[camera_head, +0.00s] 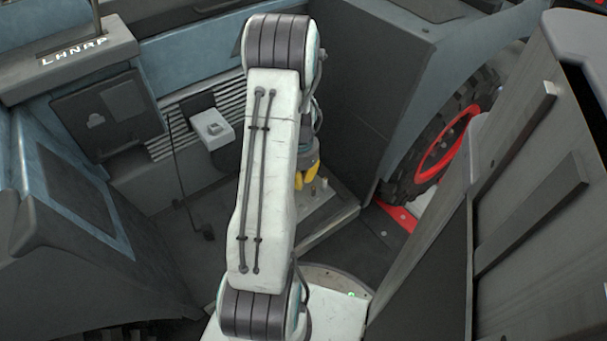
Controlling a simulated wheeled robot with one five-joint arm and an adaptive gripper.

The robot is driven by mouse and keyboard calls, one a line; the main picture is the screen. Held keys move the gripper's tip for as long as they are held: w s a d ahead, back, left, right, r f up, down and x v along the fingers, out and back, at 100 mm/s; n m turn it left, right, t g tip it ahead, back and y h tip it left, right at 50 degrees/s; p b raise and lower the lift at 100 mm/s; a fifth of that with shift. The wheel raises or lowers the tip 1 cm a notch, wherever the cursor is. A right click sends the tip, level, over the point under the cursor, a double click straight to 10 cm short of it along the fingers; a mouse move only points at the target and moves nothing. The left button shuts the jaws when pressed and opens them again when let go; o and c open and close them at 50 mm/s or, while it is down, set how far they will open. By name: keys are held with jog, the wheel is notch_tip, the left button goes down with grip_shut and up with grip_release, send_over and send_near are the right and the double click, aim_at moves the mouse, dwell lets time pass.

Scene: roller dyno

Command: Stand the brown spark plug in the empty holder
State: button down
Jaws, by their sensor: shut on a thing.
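My gripper (306,177), with yellow fingertips, points down behind my own white arm and is partly hidden by it. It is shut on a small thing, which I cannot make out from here. The gripper is just above a low grey bench (338,212). A small pale upright piece (322,185) stands on the bench just right of the fingertips; I cannot tell whether it is a spark plug or a holder. I cannot make out the brown spark plug or the empty holder; my arm covers the left part of the bench.
A black tyre with a red rim (447,142) stands at the right, behind a tall grey panel (520,170). A dark cabinet (372,85) rises behind the bench. A white box (212,128) is on the back wall at the left.

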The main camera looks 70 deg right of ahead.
jog(key=shift+f+b, duration=2.4)
jog(key=shift+f, duration=0.85)
jog(key=shift+f+b, duration=1.15)
jog(key=shift+f, duration=0.35)
jog(key=shift+a+f+b, duration=0.35)
jog(key=shift+f+b, duration=0.15)
jog(key=shift+f, duration=0.25)
dwell(0.4)
jog(key=c, duration=1.3)
grip_release()
jog(key=r, duration=1.3)
jog(key=shift+d+r, duration=0.4)
